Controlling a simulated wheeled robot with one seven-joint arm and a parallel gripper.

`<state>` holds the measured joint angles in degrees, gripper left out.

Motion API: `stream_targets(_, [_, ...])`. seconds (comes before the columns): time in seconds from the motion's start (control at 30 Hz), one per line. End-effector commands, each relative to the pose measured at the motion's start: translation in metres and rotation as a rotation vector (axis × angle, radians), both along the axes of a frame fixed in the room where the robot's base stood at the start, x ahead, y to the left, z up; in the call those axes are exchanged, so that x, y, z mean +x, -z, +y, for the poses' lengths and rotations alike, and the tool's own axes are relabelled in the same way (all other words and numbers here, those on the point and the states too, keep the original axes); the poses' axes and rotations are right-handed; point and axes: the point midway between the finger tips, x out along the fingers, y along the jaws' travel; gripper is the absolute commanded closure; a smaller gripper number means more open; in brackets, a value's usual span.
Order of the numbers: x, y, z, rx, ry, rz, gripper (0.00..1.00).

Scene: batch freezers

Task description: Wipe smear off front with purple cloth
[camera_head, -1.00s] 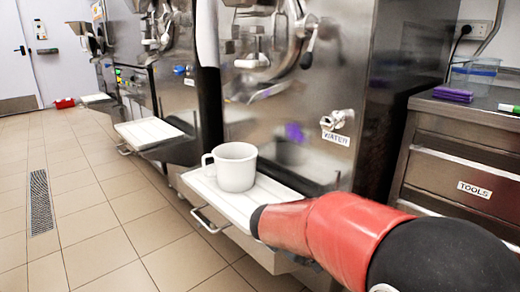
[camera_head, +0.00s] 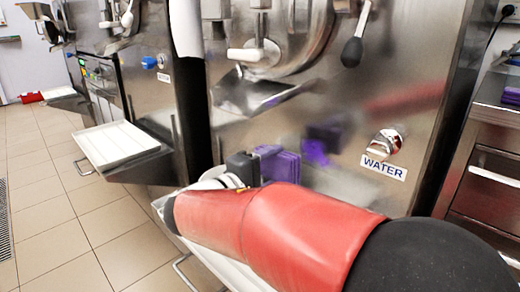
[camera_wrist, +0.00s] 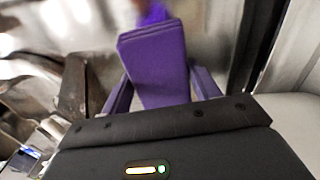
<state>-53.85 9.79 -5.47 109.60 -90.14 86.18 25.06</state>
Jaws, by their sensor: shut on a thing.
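A folded purple cloth (camera_head: 278,164) is held in my gripper (camera_head: 258,167), low in front of the steel machine front. The cloth also fills the middle of the wrist view (camera_wrist: 155,62), between the jaws. A purple smear (camera_head: 316,152) marks the machine front (camera_head: 290,118), just right of the cloth and left of the WATER label. A blurred purple patch (camera_wrist: 155,13) shows beyond the cloth in the wrist view. The cloth appears close to the panel; I cannot tell whether it touches. A dark purple reflection shows above the smear.
A spout chute (camera_head: 255,95) and a black-knobbed lever (camera_head: 352,50) are above. The water tap (camera_head: 388,142) is to the right. My arm hides most of the drip tray below. Another purple item (camera_head: 511,96) lies on the right counter. A neighbouring white tray (camera_head: 117,144) juts out at left.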

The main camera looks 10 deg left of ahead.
Motion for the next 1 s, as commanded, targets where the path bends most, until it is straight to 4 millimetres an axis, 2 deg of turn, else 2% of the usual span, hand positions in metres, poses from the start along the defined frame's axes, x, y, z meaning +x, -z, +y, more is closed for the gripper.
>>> stream_targets(0.17, [0.000, -0.006, 0.001, -0.011, -0.002, -0.012, 0.57])
stream_targets(0.7, [0.039, -0.006, -0.030, -0.011, -0.001, -0.011, 0.57])
stream_targets(1.0, [0.046, -0.005, -0.035, -0.009, -0.003, -0.012, 0.57])
